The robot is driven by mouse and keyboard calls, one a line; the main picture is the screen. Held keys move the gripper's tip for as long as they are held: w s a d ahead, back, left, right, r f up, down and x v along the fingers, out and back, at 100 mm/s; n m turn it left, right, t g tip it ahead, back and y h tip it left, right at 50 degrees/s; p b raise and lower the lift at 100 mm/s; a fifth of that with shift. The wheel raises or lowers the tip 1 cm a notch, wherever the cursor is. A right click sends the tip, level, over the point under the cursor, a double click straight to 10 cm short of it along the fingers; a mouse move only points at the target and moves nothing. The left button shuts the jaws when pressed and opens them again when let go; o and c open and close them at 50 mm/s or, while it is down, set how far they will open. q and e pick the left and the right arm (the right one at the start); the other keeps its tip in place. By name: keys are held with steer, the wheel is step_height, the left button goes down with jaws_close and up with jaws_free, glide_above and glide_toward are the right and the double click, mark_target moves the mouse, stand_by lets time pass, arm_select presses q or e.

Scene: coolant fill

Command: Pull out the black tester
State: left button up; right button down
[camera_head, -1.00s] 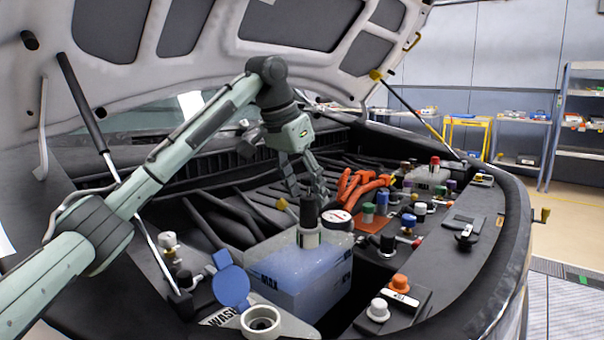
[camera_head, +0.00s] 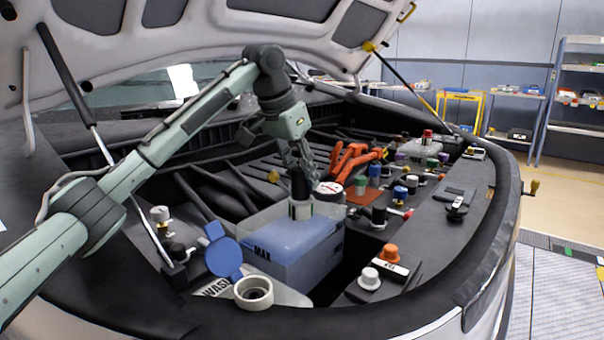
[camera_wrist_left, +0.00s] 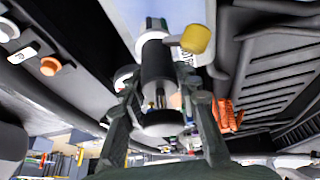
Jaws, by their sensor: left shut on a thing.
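The black tester (camera_head: 299,187) is a black cylinder standing upright at the pale neck (camera_head: 301,209) of a translucent tank (camera_head: 295,248) with blue liquid. My left gripper (camera_head: 303,163) reaches down to its upper part and is shut on it. In the left wrist view the tester (camera_wrist_left: 157,68) lies between the two fingers of my left gripper (camera_wrist_left: 161,97), with its wide round end towards the camera and the white neck beyond. Whether its lower end sits inside the neck is hidden. My right gripper is not in view.
A blue flip cap (camera_head: 222,257) and an open pale filler neck (camera_head: 253,291) are in front left. Several coloured caps stand at right. The raised hood (camera_head: 230,30) hangs above my arm.

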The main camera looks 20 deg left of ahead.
arm_select(q)
steer(key=o, duration=0.5)
steer(key=c, duration=0.3)
steer(key=shift+n+y, duration=0.6)
steer(key=shift+n, duration=1)
steer(key=shift+n+y, duration=0.4)
steer(key=shift+n, duration=0.7)
steer(key=shift+a+n, duration=0.15)
steer(key=shift+n, duration=0.35)
steer(key=n+y, duration=0.1)
steer(key=n, duration=0.2)
steer(key=shift+y, duration=0.3)
